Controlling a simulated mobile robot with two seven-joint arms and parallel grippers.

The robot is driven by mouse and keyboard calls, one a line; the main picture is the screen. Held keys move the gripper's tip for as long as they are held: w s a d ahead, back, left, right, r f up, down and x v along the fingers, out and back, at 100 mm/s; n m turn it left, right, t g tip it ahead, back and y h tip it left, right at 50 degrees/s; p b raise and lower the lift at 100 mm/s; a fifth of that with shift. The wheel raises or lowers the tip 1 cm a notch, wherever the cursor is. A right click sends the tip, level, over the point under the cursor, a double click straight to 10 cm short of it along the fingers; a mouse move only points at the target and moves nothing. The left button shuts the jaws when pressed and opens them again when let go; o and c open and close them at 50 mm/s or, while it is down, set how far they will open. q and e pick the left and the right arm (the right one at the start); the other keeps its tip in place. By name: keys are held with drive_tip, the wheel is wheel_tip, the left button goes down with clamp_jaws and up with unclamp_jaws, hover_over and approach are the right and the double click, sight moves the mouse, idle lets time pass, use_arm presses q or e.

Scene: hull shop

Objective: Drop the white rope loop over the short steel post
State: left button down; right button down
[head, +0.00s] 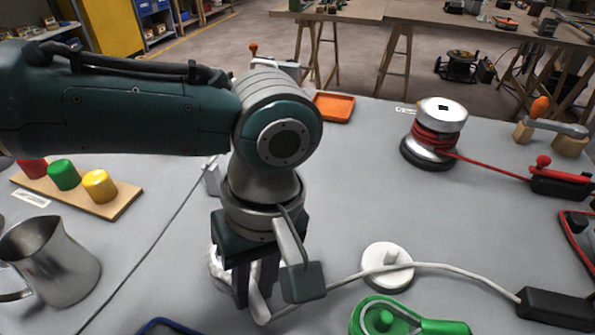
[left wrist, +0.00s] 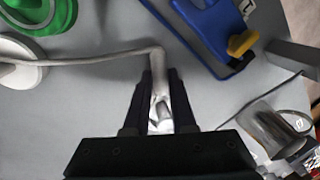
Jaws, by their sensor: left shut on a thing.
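The white rope (head: 455,268) runs from a black block (head: 555,309) past a white round disc (head: 388,282) to my left gripper (head: 257,296). In the left wrist view the rope (left wrist: 90,59) thickens, bends sharply and enters between the fingers of the left gripper (left wrist: 159,100). That gripper points down and is shut on this thick end of the rope, low over the table. The fingers hide most of the loop. A pale, shiny round thing (head: 219,268) shows partly behind the gripper; I cannot tell if it is the steel post or part of the loop. My right gripper is out of view.
A green fitting (head: 385,318) lies right of the gripper. A blue clamp-like item (left wrist: 205,35) lies near it. A steel jug (head: 50,262) and a board with coloured knobs (head: 120,205) stand left. A winch drum with red rope (head: 436,135) stands back right.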

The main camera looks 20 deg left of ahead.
use_arm(q)
drive_tip(key=shift+f, duration=0.45)
idle(0.4)
drive_tip(key=shift+c, duration=1.3)
unclamp_jaws()
wheel_tip(320, 180, up, 8)
drive_tip(key=p, duration=0.9)
